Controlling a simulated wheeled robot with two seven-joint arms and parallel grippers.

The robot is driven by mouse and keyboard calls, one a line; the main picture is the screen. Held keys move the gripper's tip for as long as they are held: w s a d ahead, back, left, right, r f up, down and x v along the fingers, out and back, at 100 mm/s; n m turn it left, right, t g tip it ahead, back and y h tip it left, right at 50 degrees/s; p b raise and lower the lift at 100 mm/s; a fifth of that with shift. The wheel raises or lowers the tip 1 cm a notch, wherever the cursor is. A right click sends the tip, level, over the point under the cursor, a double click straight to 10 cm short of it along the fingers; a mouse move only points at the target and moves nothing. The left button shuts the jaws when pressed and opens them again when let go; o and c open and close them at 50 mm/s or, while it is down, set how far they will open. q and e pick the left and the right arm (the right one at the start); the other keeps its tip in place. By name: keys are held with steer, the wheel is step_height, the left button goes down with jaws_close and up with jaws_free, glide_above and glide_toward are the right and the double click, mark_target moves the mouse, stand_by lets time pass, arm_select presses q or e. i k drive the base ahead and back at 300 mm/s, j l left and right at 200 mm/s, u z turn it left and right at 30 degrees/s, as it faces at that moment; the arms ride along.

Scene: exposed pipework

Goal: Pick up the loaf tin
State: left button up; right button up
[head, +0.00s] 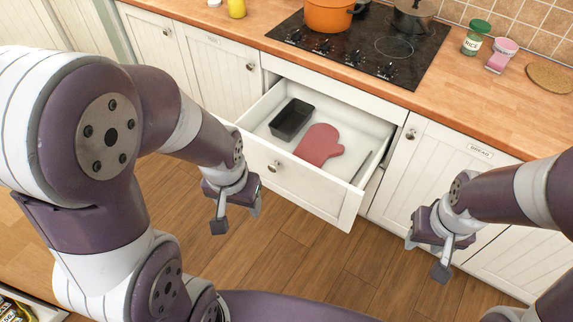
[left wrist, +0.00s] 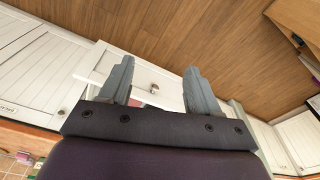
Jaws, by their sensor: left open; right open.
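The black loaf tin (head: 291,119) lies in the left part of the pulled-out white drawer (head: 320,203), next to a red oven mitt (head: 319,145). My left gripper (head: 237,218) is open and empty, in front of and to the left of the drawer, apart from the tin. In the left wrist view its two fingers (left wrist: 158,82) are spread, with the drawer front (left wrist: 141,72) beyond them. The tin does not show clearly there. My right gripper (head: 428,258) is open and empty, to the right of the drawer in front of the cabinet doors.
A thin dark utensil (head: 362,168) lies at the drawer's right side. The counter above holds a black hob (head: 362,45) with an orange pot (head: 328,14), a dark pot (head: 412,17), a green-lidded jar (head: 476,38) and a pink item (head: 502,55). The wooden floor (head: 320,255) before the drawer is clear.

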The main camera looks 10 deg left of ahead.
mark_target(292, 117)
steer(key=i+j+z, duration=0.1)
steer(key=z, duration=0.35)
steer(key=j+z, duration=0.45)
steer(key=i+j+z, duration=0.1)
steer(key=z, duration=0.35)
steer(key=j+z, duration=0.1)
steer(key=j, duration=0.65)
steer(key=j+z, duration=0.15)
steer(key=j, duration=0.55)
steer(key=k+j+z, duration=0.1)
steer(key=j, duration=0.65)
